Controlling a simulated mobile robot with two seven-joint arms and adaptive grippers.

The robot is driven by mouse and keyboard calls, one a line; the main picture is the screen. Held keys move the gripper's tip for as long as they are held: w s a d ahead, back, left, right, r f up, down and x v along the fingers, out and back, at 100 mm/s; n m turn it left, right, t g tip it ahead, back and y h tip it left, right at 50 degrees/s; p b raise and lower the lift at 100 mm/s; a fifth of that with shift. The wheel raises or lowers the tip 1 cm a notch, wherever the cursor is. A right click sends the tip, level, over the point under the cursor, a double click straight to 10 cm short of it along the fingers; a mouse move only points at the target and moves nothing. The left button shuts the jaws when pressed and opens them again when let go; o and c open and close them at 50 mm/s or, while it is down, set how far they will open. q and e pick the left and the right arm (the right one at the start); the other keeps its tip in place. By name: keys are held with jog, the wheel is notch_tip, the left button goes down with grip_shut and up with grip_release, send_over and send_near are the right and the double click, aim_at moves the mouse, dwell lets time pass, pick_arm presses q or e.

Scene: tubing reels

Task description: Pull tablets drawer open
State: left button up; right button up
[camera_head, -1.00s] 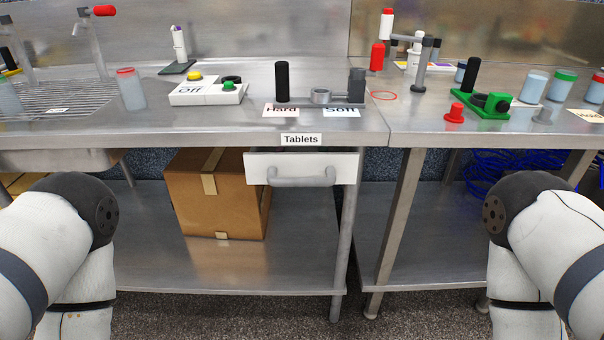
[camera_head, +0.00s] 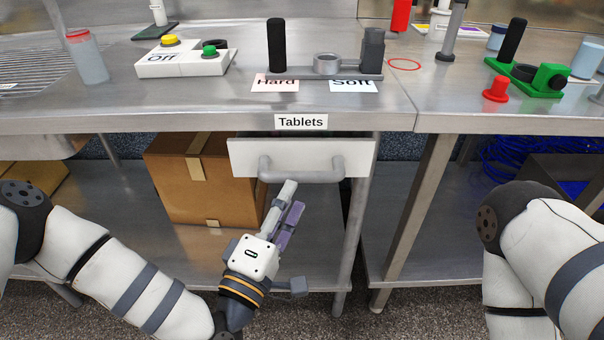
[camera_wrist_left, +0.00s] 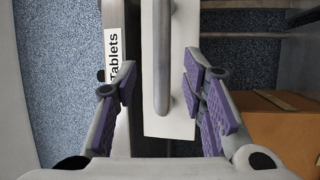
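The tablets drawer (camera_head: 245,155) has a white front with a grey bar handle (camera_head: 300,177). It hangs under the bench edge, below the "Tablets" label (camera_head: 301,122). How far it stands out is hard to tell. My left gripper (camera_head: 289,196) is just below and in front of the handle in the head view. In the left wrist view, my left gripper (camera_wrist_left: 158,82) is open, its purple-padded fingers apart on either side of the handle (camera_wrist_left: 161,50), with no clear contact. The drawer front (camera_wrist_left: 183,40) lies behind it. My right gripper is out of view.
A cardboard box (camera_head: 195,180) stands on the lower shelf, left of the drawer. A bench leg (camera_head: 360,220) is close on the right. On the benchtop above are a grey fixture (camera_head: 326,64) and a white button box (camera_head: 185,62). Space before the drawer is clear.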

aim_at(300, 181)
pick_arm(q)
jog(key=x, duration=0.6)
jog(key=shift+w+d, duration=0.15)
jog(key=shift+w, duration=0.15)
grip_shut()
